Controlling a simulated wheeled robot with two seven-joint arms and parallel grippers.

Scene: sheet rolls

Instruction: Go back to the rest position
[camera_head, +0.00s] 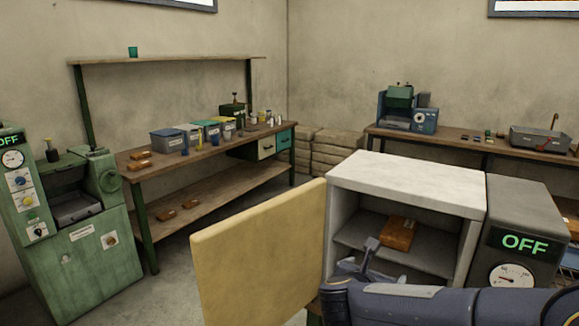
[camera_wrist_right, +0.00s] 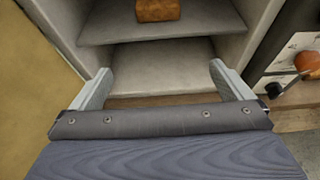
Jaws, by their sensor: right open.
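My right gripper (camera_head: 362,262) is in front of the open white cabinet (camera_head: 405,172), at the lower right of the head view. In the right wrist view its two fingers (camera_wrist_right: 158,88) are spread apart with nothing between them. A brown block (camera_head: 397,233) lies on the cabinet's inner shelf, beyond the fingers; it also shows at the top of the right wrist view (camera_wrist_right: 158,10). My left gripper is not in view.
The cabinet's yellow door (camera_head: 258,255) stands open to the left of my right gripper. A grey unit (camera_head: 525,225) marked OFF adjoins the cabinet on the right. A green machine (camera_head: 75,230) and a workbench (camera_head: 190,145) with bins stand at left. Floor shows between.

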